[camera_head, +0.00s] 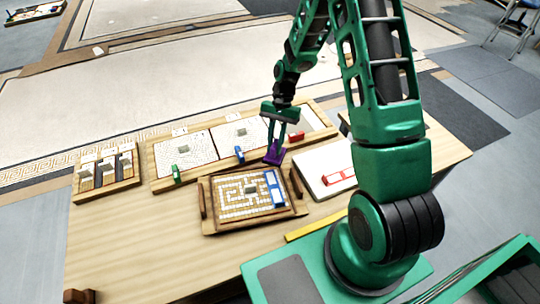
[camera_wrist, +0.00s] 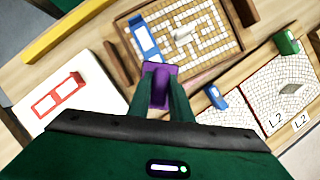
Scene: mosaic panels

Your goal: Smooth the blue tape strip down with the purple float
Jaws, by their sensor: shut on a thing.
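The purple float (camera_head: 274,152) is held in my gripper (camera_head: 283,136), just beyond the far edge of the framed mosaic panel (camera_head: 207,219). In the wrist view the purple float (camera_wrist: 158,84) sits between the fingers of my gripper (camera_wrist: 158,98), which are shut on it. The blue tape strip (camera_head: 274,188) lies along the right side of the mosaic's maze pattern. It also shows in the wrist view (camera_wrist: 144,38), just beyond the float. The float appears apart from the strip; its exact height above the table is hard to tell.
A white board with a red-outlined strip (camera_head: 318,182) lies right of the panel. Behind it, a wooden tray (camera_head: 160,186) holds mosaic sheets with green, blue and red blocks. A small rack (camera_head: 107,186) stands at left, and a yellow bar (camera_head: 315,227) lies in front.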

